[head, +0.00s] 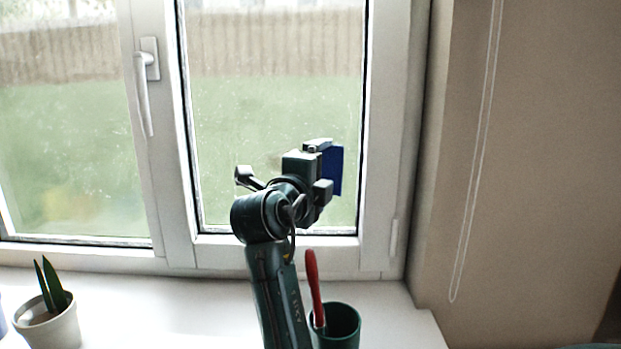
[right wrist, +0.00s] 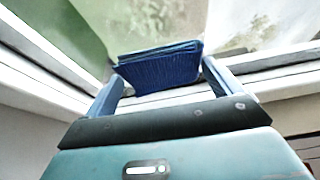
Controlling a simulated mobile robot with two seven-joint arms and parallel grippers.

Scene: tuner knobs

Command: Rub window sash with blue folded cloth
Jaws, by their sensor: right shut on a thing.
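The blue folded cloth (head: 336,172) shows at the far side of my right gripper (head: 322,168) in the head view, in front of the right pane. In the right wrist view the cloth (right wrist: 160,66) sits between the two fingers of my right gripper (right wrist: 160,78), which is shut on it. The white window sash (head: 383,130) frames the glass; its lower rail runs below the gripper. Pale sash bars (right wrist: 275,84) also show in the right wrist view beside the fingers. I cannot tell whether the cloth touches the window. My left gripper is not in view.
A window handle (head: 146,92) is on the sash's left upright. A green cup (head: 343,325) with a red-handled tool (head: 314,285) stands on the white sill beside my right arm. A potted plant (head: 50,325) is at lower left. A cord loop (head: 468,210) hangs at right.

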